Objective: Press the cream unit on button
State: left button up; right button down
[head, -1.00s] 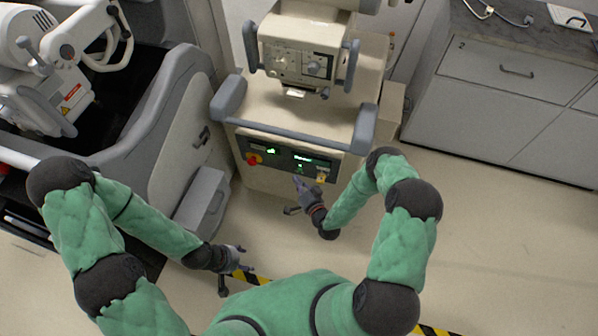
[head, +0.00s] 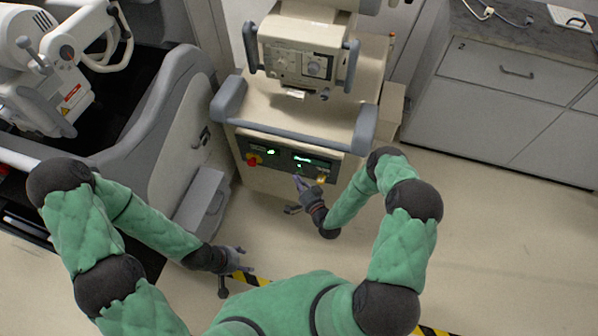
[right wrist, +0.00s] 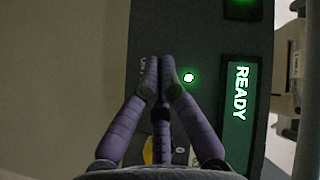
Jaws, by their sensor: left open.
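The cream unit (head: 300,115) stands ahead with a dark control panel (head: 235,143) low on its front. In the right wrist view, a small round green light (right wrist: 189,77) glows on this panel, beside a display (right wrist: 238,115) reading READY. My right gripper (right wrist: 160,62) is empty, its purple fingertips together just left of the light. Part of a white label (right wrist: 143,64) shows by the tips; they hide what lies behind them. Whether they touch the panel I cannot tell. In the head view my right gripper (head: 298,180) is at the panel's lower edge. My left gripper (head: 247,260) is open and empty, low over the floor.
A red knob (head: 253,160) sits at the panel's left and a yellow part (head: 321,178) at its right. A grey rail (head: 290,135) runs above the panel. A large grey-white machine (head: 175,130) stands left; grey cabinets (head: 490,100) stand right. Floor at right is clear.

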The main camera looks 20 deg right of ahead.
jog(key=shift+w+d, duration=0.1)
dwell(0.6)
jog(key=shift+w+d, duration=0.15)
jog(key=shift+w, duration=0.1)
jog(key=shift+w+d+b, duration=0.25)
jog(key=shift+w+b, duration=0.15)
dwell(1.0)
jog(key=shift+s+a, duration=0.1)
jog(key=shift+s, duration=0.05)
jog(key=shift+s+a, duration=0.4)
jog(key=shift+s, duration=0.2)
jog(key=s+a, duration=0.2)
jog(key=s, duration=0.2)
jog(key=shift+s+a+p, duration=0.1)
jog(key=shift+a+p, duration=0.3)
dwell(0.9)
